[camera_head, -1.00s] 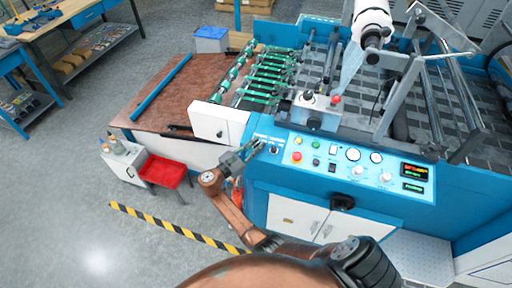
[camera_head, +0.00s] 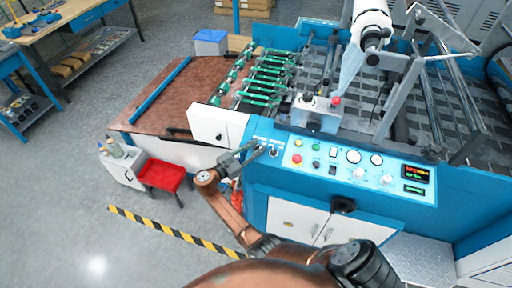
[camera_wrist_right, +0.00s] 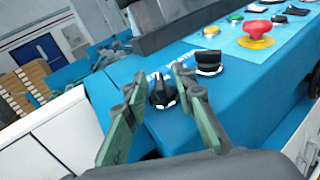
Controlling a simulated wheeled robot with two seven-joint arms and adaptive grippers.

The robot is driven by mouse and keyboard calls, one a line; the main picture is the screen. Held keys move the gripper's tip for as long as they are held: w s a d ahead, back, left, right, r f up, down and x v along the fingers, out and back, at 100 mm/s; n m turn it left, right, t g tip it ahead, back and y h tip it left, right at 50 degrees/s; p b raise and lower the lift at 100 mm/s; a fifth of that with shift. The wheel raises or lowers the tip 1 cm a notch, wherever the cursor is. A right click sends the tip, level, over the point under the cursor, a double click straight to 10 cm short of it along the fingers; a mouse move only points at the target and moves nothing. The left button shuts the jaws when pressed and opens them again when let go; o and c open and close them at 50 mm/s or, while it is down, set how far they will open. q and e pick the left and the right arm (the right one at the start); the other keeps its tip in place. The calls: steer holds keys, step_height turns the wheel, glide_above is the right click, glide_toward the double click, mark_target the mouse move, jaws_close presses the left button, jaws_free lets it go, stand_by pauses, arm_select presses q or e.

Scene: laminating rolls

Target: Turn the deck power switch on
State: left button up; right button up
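Two black rotary switches stand on the left end of the blue control panel. One switch (camera_wrist_right: 162,92) shows between my right gripper's fingers in the right wrist view, and the other switch (camera_wrist_right: 209,62) is just beyond to the right. Their labels are too small to read, so I cannot tell which is the deck power switch. My right gripper (camera_head: 254,148) is at the panel's left end in the head view. In the right wrist view the right gripper (camera_wrist_right: 160,82) is open, its fingers apart on either side of the nearer switch; contact is unclear. My left gripper is not in view.
A red emergency button (camera_wrist_right: 257,30) and further buttons lie to the right on the panel (camera_head: 312,184). A white box (camera_head: 208,125) stands left of the gripper. A red stool (camera_head: 162,175) and a white cabinet (camera_head: 123,168) stand on the floor at left.

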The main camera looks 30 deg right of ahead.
steer(key=s+a, duration=0.2)
steer(key=a, duration=1)
steer(key=shift+d+f, duration=0.1)
steer(key=s+d+f+y, duration=0.2)
steer(key=d+f+y, duration=0.1)
steer(key=f, duration=0.9)
steer(key=s+d+f+y, duration=0.2)
steer(key=d+f+y, duration=0.1)
steer(key=f, duration=1)
steer(key=s+d+f+m+g+y, duration=0.1)
steer(key=s+f+y, duration=0.1)
steer(key=s+f, duration=0.6)
steer(key=s+f+m+y, duration=0.15)
steer(key=s+f, duration=0.25)
steer(key=f, duration=0.8)
steer(key=s+f+m+y, duration=0.2)
steer(key=s+f+m, duration=0.3)
steer(key=s, duration=0.8)
steer(key=s+f+m+g+y, duration=0.1)
steer(key=s+f+m+y, duration=0.2)
steer(key=s, duration=1.1)
steer(key=s+f+m+y, duration=0.3)
steer(key=s+f+m, duration=0.4)
steer(key=s+f, duration=0.4)
steer(key=s, duration=0.3)
steer(key=shift+s+d, duration=0.25)
